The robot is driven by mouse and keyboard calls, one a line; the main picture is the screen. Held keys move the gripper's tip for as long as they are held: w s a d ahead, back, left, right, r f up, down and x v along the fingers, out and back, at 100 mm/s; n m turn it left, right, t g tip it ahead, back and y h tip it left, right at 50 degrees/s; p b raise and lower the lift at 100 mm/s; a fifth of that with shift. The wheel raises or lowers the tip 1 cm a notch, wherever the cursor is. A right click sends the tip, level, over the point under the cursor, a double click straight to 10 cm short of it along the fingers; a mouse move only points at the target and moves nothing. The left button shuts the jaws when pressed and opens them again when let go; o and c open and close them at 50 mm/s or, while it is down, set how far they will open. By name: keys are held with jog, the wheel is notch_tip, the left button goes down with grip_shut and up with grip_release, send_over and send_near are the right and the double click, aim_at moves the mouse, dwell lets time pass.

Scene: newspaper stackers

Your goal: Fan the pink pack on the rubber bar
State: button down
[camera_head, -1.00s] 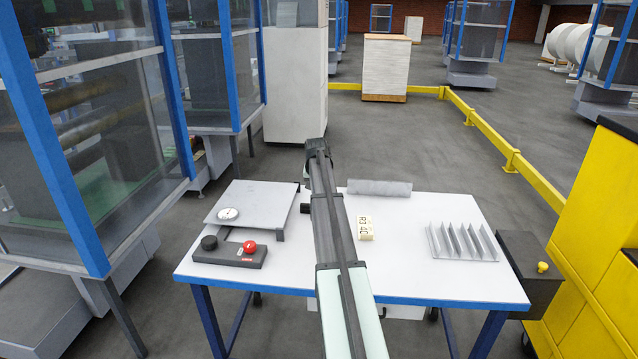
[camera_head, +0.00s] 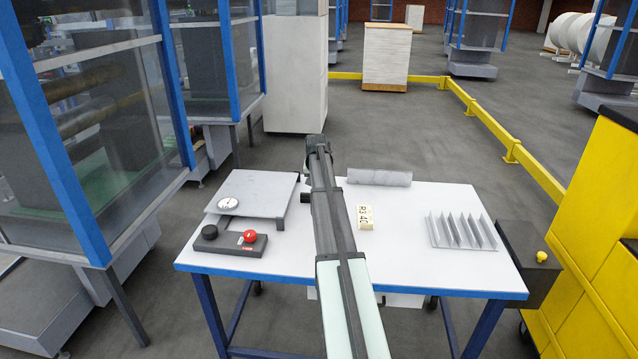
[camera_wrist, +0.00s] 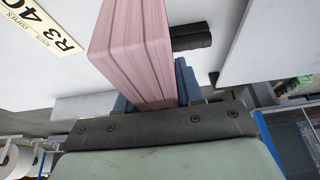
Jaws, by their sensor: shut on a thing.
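The pink pack (camera_wrist: 128,50) fills the upper middle of the wrist view, a thick block of pink sheets with fine layered edges. My gripper (camera_wrist: 157,92) is shut on it, with blue fingers on either side. A short dark bar (camera_wrist: 190,38), which looks like the rubber bar, lies on the white table just right of the pack; whether they touch I cannot tell. In the head view one end of this dark bar (camera_head: 306,197) shows left of my arm. My arm hides the pack and gripper there.
The white table (camera_head: 400,270) holds a grey plate with a round dial (camera_head: 255,190), a button box (camera_head: 232,241), a grey roll (camera_head: 378,177), an "R3 40" card (camera_head: 366,217) and a finned rack (camera_head: 462,231). Open table lies front right.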

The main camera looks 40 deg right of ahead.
jog(key=shift+f, duration=0.65)
dwell(0.4)
jog(key=shift+w+d, duration=0.2)
jog(key=shift+w+d, duration=0.3)
dwell(0.4)
jog(key=shift+w+d+r, duration=0.1)
jog(key=shift+w+d, duration=0.35)
jog(key=shift+w+d, duration=0.1)
jog(key=shift+w+d, duration=0.3)
jog(key=shift+w, duration=0.05)
jog(key=shift+w+d, duration=0.1)
jog(key=shift+d, duration=0.05)
